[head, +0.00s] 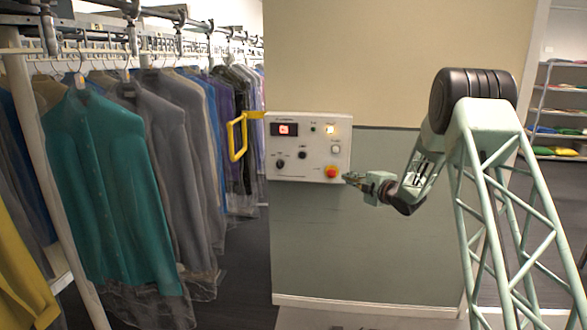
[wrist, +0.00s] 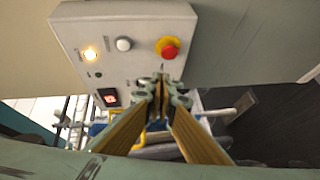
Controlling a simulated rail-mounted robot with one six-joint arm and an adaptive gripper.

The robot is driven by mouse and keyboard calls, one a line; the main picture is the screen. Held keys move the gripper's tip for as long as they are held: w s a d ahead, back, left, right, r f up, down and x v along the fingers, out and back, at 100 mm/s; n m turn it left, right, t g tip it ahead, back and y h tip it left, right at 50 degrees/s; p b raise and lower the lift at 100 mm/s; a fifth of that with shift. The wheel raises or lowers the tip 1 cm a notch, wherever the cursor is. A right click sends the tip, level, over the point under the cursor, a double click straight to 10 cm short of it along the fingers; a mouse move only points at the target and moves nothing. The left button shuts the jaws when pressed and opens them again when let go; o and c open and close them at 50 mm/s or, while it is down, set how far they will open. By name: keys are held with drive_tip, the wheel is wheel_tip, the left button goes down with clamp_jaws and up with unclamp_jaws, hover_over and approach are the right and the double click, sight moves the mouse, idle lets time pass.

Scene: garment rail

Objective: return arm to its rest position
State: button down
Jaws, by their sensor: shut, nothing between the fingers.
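My gripper (head: 352,178) is shut and empty in the head view, just right of the control panel's lower right corner. In the wrist view my gripper (wrist: 162,88) has its fingertips together, below the red button in the picture. The control panel (head: 310,160) is a pale box on the wall, and it also shows in the wrist view (wrist: 130,55). The red button (head: 331,172) with its yellow collar sits close to the left of my fingertips. I cannot tell from these views whether the fingertips touch the panel.
A rail of bagged garments (head: 120,185) fills the left side. A yellow bracket (head: 238,138) sticks out left of the panel. A lit lamp (head: 330,129) glows on the panel. Shelves (head: 560,115) with folded cloth stand at the far right. The wall (head: 370,245) below the panel is clear.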

drive_tip(key=s+d+r+m+g+h, duration=0.1)
drive_tip(key=s+d+r+m+h, duration=0.2)
drive_tip(key=s+r, duration=0.65)
drive_tip(key=s+d+r+m+g+h, duration=0.1)
drive_tip(key=s+r+m+h, duration=0.2)
drive_tip(key=s+r+m, duration=0.5)
drive_tip(key=s+r+g+h, duration=0.2)
drive_tip(key=s+r, duration=0.3)
drive_tip(key=s, duration=0.8)
drive_tip(key=s+a+f+m+g, duration=0.2)
drive_tip(key=s+a+m, duration=0.1)
drive_tip(key=s, duration=1.6)
drive_tip(key=s+a+f+m+g+y, duration=0.1)
drive_tip(key=s+a+f+m+g, duration=0.1)
drive_tip(key=s, duration=1.7)
drive_tip(key=s+a+f+m+g, duration=0.2)
drive_tip(key=s+a+m+g, duration=0.1)
drive_tip(key=s, duration=1.7)
drive_tip(key=shift+a+f+m, duration=0.4)
drive_tip(key=shift+a+m, duration=0.05)
drive_tip(key=shift+m, duration=0.65)
drive_tip(key=shift+w, duration=0.15)
